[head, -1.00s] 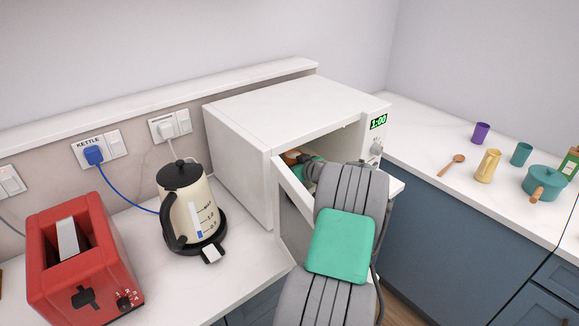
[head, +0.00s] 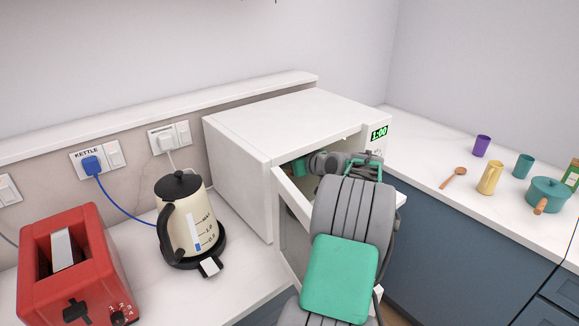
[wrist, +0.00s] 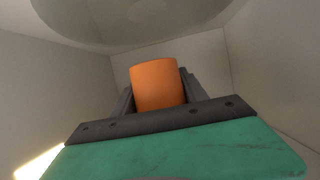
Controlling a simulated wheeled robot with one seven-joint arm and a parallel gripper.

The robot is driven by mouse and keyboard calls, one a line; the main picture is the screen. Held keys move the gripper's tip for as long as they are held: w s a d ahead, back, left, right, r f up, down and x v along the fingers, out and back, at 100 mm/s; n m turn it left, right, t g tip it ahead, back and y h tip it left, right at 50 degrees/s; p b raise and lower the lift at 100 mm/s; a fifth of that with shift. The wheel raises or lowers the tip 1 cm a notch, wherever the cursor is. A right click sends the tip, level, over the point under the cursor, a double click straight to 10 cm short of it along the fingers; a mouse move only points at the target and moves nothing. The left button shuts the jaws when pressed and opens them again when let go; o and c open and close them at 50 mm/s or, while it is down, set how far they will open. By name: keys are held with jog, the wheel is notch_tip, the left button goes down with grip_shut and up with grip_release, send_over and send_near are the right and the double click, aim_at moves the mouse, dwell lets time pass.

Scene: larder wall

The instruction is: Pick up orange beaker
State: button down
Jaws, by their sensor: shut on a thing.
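The orange beaker (wrist: 157,84) is between the fingers of my gripper (wrist: 158,98) in the wrist view. The fingers are shut on its sides, and its far part sticks out past them. In the head view my gripper (head: 299,168) is inside the opening of the white microwave (head: 285,115), whose door (head: 291,198) stands open. The beaker is hidden in the head view, behind my arm and the microwave's edge.
The microwave's inner walls (wrist: 60,75) are close around my gripper, with a pale round plate (wrist: 150,18) at the wrist view's top edge. A kettle (head: 186,222) and red toaster (head: 75,268) stand left. Purple (head: 481,146), yellow (head: 490,178) and teal (head: 523,166) cups stand right.

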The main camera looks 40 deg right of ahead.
jog(key=s+a+b, duration=0.2)
jog(key=s+b, duration=0.1)
jog(key=s, duration=1.6)
jog(key=shift+b, duration=0.4)
jog(key=shift+s, duration=0.1)
